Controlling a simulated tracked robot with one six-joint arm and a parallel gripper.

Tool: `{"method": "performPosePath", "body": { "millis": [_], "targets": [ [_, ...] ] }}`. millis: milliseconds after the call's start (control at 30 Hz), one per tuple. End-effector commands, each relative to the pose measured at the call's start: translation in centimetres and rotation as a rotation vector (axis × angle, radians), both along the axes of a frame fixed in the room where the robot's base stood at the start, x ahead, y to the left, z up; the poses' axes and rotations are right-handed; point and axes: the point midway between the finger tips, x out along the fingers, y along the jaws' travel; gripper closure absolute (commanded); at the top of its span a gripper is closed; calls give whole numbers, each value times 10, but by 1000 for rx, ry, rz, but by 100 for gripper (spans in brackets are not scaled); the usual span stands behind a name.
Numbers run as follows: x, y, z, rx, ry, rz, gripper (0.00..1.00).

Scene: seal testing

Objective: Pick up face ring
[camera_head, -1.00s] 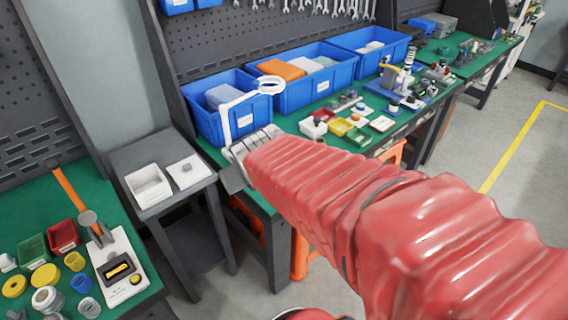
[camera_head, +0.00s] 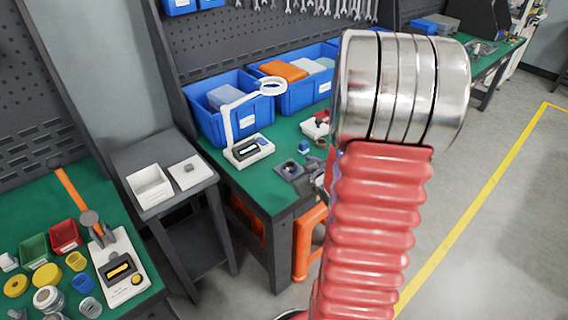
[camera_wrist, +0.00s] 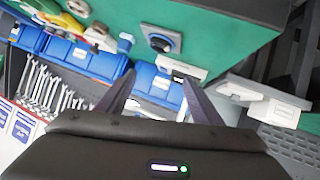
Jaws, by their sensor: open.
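A grey square plate (camera_head: 289,170) lies on the green bench near its left end. A dark round piece with a blue centre sits on it and shows in the wrist view (camera_wrist: 160,42); it may be the face ring, but I cannot tell for sure. My gripper (camera_wrist: 158,76) is open, with its two dark fingers apart and nothing visible between them. In the wrist view the plate appears beyond the fingertips, with a gap. In the head view my red arm hides most of the gripper and part of the bench.
A white tester (camera_head: 248,150) and a ring lamp (camera_head: 271,86) stand beside the plate. Blue bins (camera_head: 232,122) line the back.

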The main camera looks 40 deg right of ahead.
Motion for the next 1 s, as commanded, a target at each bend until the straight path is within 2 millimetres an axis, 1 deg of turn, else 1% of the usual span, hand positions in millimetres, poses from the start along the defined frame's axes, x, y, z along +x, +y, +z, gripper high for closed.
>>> {"method": "performPosePath", "body": {
  "millis": [33, 100, 300, 400, 500, 633, 1000],
  "targets": [
    [-6, -6, -11, 16, -17, 1, 40],
    [-11, -11, -22, 35, -54, 12, 40],
    [-32, -21, -46, 99, -177, 33, 40],
    [-44, -23, -55, 134, -242, 40, 40],
    [-54, -24, -59, 160, -299, 42, 40],
    [-60, -24, -61, 178, -340, 45, 40],
    [-61, -24, -60, 180, -348, 47, 40]
  ]
}}
